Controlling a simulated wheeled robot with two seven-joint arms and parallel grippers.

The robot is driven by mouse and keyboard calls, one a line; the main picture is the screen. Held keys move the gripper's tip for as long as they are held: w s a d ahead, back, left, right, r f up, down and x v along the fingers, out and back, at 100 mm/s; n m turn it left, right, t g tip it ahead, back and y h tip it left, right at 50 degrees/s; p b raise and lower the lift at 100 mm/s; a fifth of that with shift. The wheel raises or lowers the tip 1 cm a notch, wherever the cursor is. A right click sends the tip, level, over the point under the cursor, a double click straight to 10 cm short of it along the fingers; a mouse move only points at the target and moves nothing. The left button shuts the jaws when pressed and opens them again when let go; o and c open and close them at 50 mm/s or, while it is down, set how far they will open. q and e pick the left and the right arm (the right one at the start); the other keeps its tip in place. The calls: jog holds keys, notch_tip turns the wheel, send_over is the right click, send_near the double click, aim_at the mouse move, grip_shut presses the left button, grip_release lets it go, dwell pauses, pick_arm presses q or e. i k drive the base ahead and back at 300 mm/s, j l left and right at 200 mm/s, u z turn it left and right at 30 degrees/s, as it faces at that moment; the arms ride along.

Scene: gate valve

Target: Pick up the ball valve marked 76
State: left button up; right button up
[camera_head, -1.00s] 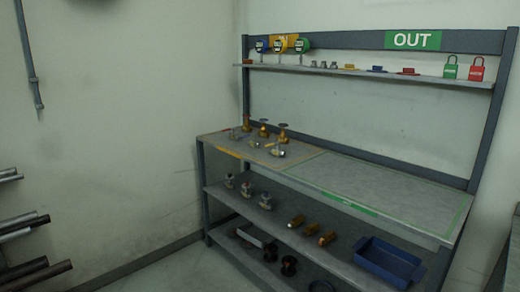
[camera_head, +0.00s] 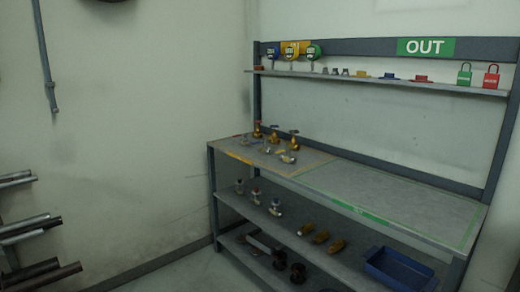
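Several small valves stand on the left part of the workbench top (camera_head: 400,190), inside a yellow-outlined area. Brass gate-type valves (camera_head: 294,140) stand at the back of this group, and lighter valves with lever-like handles (camera_head: 288,157) lie in front. Other valves with light bodies (camera_head: 275,208) stand on the shelf below. The number 76 cannot be read on any valve at this distance. Neither of my grippers is in view.
A blue bin (camera_head: 392,268) and brass fittings (camera_head: 320,237) are on the middle shelf. Gauges, a green padlock (camera_head: 464,76) and a red padlock (camera_head: 491,78) are along the upper shelf. Pipes (camera_head: 40,228) stick out at the left. The green-outlined right part of the benchtop is bare.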

aim_at(245, 142)
jog(key=i+j+z, duration=0.1)
jog(key=i+j, duration=0.15)
jog(key=i+j+z, duration=0.15)
jog(key=i+j, duration=0.15)
jog(key=i+j+z, duration=0.1)
jog(key=i+j, duration=0.2)
jog(key=i+j+z, duration=0.15)
jog(key=i+j, duration=0.15)
jog(key=i+j+z, duration=0.1)
jog(key=j, duration=0.35)
jog(key=i+j+z, duration=0.1)
jog(key=i+j, duration=0.25)
jog(key=i+j+z, duration=0.15)
jog(key=j, duration=0.35)
jog(key=i+j+z, duration=0.1)
jog(key=i+j, duration=0.15)
jog(key=j, duration=0.2)
